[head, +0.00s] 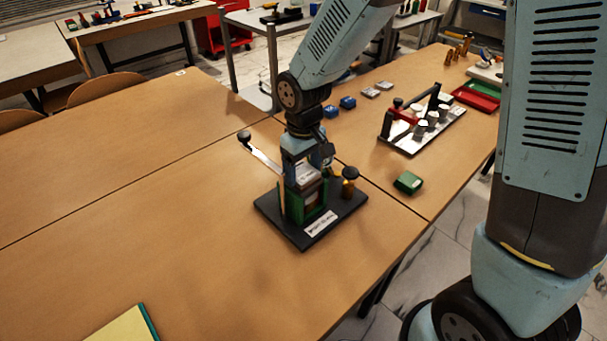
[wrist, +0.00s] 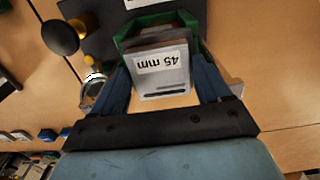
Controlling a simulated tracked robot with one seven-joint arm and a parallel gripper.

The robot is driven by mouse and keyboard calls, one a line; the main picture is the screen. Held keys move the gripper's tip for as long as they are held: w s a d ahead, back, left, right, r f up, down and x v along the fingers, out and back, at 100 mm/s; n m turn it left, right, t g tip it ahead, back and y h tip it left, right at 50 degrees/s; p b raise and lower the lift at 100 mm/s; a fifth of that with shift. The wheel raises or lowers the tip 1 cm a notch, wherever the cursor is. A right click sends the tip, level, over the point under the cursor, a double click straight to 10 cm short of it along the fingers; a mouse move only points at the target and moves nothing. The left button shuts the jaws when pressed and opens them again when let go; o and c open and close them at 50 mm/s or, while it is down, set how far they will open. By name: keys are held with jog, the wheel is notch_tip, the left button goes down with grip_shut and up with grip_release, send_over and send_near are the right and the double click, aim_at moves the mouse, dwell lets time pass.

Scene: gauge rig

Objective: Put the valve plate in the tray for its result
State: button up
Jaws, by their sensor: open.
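A grey plate (wrist: 163,80) with dark slots and a white "45 mm" label sits at the green holder of the gauge rig; I take it for the valve plate. In the head view it is a pale patch (head: 307,173), mostly hidden by my gripper. My gripper (head: 308,160) is over the rig, pointing down. In the wrist view my gripper (wrist: 162,76) is open, with a blue finger on each side of the plate; contact is unclear. A red tray (head: 474,98) and a green tray (head: 487,86) lie at the far right of the table.
The rig's black base (head: 290,236) carries a lever with a black ball (head: 244,136) and a black-topped brass post (head: 349,176). A clamp fixture (head: 420,128), blue blocks (head: 347,102) and a green box (head: 408,183) stand to the right.

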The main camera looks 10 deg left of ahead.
jog(key=shift+f, duration=0.15)
jog(key=c, duration=0.9)
